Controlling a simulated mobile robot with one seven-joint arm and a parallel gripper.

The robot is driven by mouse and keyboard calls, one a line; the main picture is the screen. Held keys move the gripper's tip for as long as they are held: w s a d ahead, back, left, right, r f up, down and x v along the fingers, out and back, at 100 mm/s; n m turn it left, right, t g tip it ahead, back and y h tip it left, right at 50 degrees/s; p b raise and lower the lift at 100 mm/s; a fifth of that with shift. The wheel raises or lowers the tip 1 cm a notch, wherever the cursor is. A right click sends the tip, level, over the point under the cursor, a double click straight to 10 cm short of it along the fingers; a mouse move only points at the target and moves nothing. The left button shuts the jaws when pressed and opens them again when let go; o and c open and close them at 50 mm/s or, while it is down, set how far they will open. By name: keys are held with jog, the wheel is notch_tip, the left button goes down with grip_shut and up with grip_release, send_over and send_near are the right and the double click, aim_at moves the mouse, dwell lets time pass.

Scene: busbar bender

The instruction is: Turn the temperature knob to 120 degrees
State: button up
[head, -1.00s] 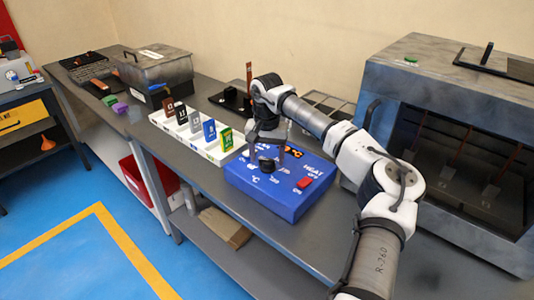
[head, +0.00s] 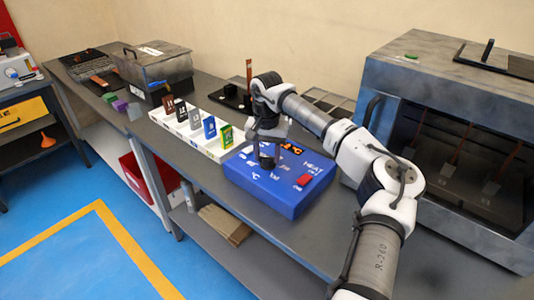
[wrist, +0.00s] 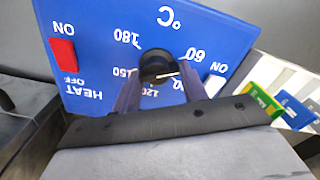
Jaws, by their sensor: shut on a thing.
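The blue control box (head: 290,200) stands on the bench and carries a round black temperature knob (head: 267,164).
A red heat switch (head: 304,180) is on the box, right of the knob; a white switch (wrist: 214,86) is on its other side. A white rack (head: 205,140) with coloured cards stands close on the left. A grey oven (head: 480,90) stands on the right.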

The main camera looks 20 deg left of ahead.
jog(key=m+b, duration=0.1)
jog(key=m, duration=0.2)
jog(key=shift+w, duration=0.1)
jog(key=m, duration=0.4)
jog(key=shift+d+b, duration=0.1)
jog(key=shift+b, duration=0.25)
jog(key=m, duration=0.3)
jog(key=shift+w+m, duration=0.1)
jog(key=shift+m, duration=0.3)
jog(key=m+b, duration=0.1)
jog(key=m, duration=0.2)
jog(key=shift+d+m, duration=0.15)
jog(key=shift+m, duration=0.15)
jog(key=m, duration=0.4)
jog(key=shift+d+b, duration=0.1)
jog(key=shift+b, duration=0.3)
jog(key=shift+m+b, duration=0.3)
jog(key=shift+m, duration=2.2)
jog(key=o, duration=1)
